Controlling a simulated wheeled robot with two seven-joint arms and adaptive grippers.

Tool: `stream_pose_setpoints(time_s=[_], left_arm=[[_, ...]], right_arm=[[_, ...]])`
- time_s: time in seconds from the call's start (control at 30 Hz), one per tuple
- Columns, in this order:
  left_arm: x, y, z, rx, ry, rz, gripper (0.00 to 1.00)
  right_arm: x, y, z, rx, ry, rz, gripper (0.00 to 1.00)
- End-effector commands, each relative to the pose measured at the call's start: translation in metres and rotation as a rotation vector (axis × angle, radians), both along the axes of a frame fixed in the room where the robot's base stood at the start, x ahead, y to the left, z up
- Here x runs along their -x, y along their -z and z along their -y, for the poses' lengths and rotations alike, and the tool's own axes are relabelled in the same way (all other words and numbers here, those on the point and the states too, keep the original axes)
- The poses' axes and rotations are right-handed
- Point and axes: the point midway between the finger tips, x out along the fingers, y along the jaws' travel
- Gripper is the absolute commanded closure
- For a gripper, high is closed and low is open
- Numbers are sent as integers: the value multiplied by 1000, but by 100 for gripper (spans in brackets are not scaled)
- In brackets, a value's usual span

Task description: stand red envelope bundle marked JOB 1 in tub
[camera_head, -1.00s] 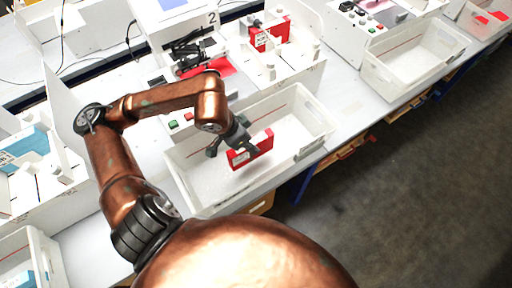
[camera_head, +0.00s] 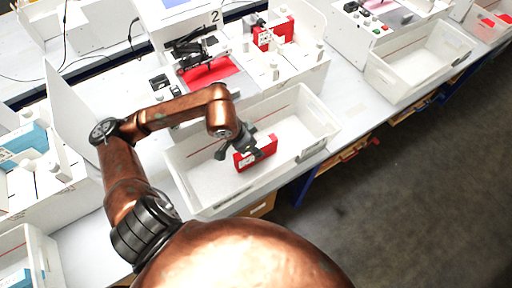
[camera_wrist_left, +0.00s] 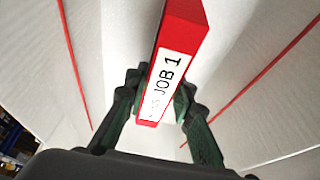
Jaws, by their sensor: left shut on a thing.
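The red envelope bundle (camera_head: 256,153) carries a white label that reads JOB 1 in the left wrist view (camera_wrist_left: 163,82). My left gripper (camera_head: 240,147) is shut on the bundle; its two dark green fingers (camera_wrist_left: 157,98) press on either side of it. The bundle is inside the outline of the white tub (camera_head: 196,178), between its walls. Whether its lower edge touches the tub floor is hard to tell. The tub's white walls with red lines show on both sides in the left wrist view. My right gripper is not in view.
Behind the tub stands the plotter station marked 2 (camera_head: 214,17), with a red sheet (camera_head: 213,74) and another red bundle (camera_head: 273,34) in a white holder. A second white tub (camera_head: 408,88) stands to the right, empty. The tub's right part is clear.

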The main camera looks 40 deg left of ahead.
Motion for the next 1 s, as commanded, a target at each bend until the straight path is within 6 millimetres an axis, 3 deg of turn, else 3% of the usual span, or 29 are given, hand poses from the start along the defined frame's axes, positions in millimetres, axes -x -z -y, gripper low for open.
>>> stream_pose_setpoints(time_s=[0.3, 0.67, 1.0], left_arm=[[0, 1, 0, 1, 0, 0, 60], [1, -4, 1, 2, 1, -1, 60], [23, -65, -11, -5, -1, 3, 60]], right_arm=[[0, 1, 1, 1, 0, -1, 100], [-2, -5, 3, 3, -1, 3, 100], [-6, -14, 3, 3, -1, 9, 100]])
